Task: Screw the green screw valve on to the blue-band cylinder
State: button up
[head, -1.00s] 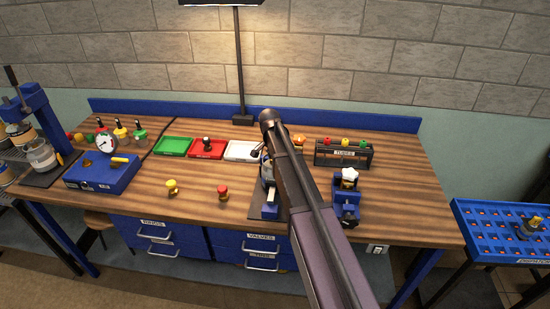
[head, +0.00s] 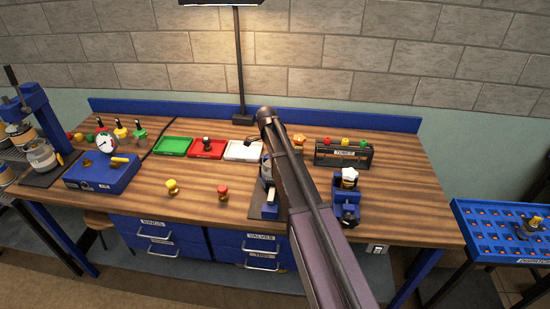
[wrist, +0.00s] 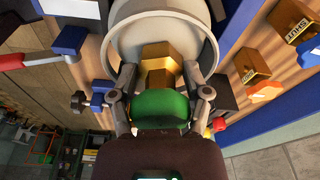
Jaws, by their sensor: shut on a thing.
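In the wrist view the green screw valve has a rounded green knob (wrist: 160,108) and a brass body (wrist: 155,66). My gripper (wrist: 160,92) is shut on the knob, one finger on each side. The brass body points into the round pale collar at the top of the cylinder (wrist: 122,40). I cannot tell how deep its thread sits. In the head view the cylinder (head: 265,172) stands in a blue holder on the bench, mostly hidden behind my arm. The valve and my gripper are hidden there, and the band is not clear.
A yellow-topped valve (head: 172,187) and a red-topped valve (head: 223,193) stand on the bench to the left. Green, red and white trays (head: 242,151) lie behind. A blue stand (head: 346,200) and a dark rack (head: 343,154) are at the right.

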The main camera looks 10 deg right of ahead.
jog(key=shift+s, duration=0.1)
jog(key=o, duration=1.3)
jog(key=shift+f, duration=0.1)
jog(key=shift+n, duration=0.3)
